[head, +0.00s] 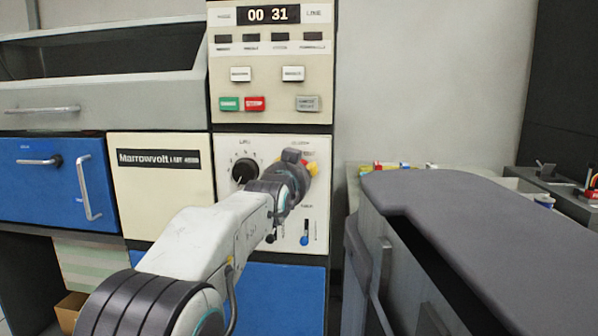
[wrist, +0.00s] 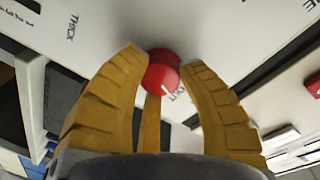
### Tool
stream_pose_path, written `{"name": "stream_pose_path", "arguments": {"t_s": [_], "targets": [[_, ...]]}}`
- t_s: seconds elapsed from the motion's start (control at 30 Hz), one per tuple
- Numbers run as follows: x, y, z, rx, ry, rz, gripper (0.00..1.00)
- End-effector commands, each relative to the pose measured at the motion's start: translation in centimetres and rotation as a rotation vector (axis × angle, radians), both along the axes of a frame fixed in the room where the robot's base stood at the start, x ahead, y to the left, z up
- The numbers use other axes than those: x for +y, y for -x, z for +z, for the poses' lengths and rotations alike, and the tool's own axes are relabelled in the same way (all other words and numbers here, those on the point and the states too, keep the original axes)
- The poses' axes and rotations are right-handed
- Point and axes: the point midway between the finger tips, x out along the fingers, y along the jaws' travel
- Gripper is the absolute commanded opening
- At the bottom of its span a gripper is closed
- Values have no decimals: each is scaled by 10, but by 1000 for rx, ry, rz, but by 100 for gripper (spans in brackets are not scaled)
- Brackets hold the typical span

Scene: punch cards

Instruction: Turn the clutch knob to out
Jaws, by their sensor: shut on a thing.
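The clutch knob is the red round knob (wrist: 163,74) in the wrist view, set on the pale panel (head: 229,212) of the machine. My gripper (wrist: 161,60) is shut on it, with yellow fingers on either side. A white pointer mark shows near the knob's lower edge, close to a partly hidden label that seems to read OUT. The word THICK stands to the left of the knob. In the head view my gripper (head: 312,168) is at the panel's upper right, below a small label, and my arm hides most of the knob there.
A black dial (head: 244,170) sits left of my gripper, and a blue-handled slider (head: 304,239) sits below. Above are a display reading 00 31 (head: 268,14) and green (head: 229,104) and red (head: 255,104) buttons. A grey-topped unit (head: 480,215) stands close on the right.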

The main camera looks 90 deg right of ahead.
Motion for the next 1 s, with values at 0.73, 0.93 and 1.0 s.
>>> {"name": "stream_pose_path", "arguments": {"t_s": [0.73,0.93,1.0], "targets": [[0,-1,4,-15,12,1,58],[0,-1,2,-15,9,1,64],[0,-1,2,-16,7,0,64]]}}
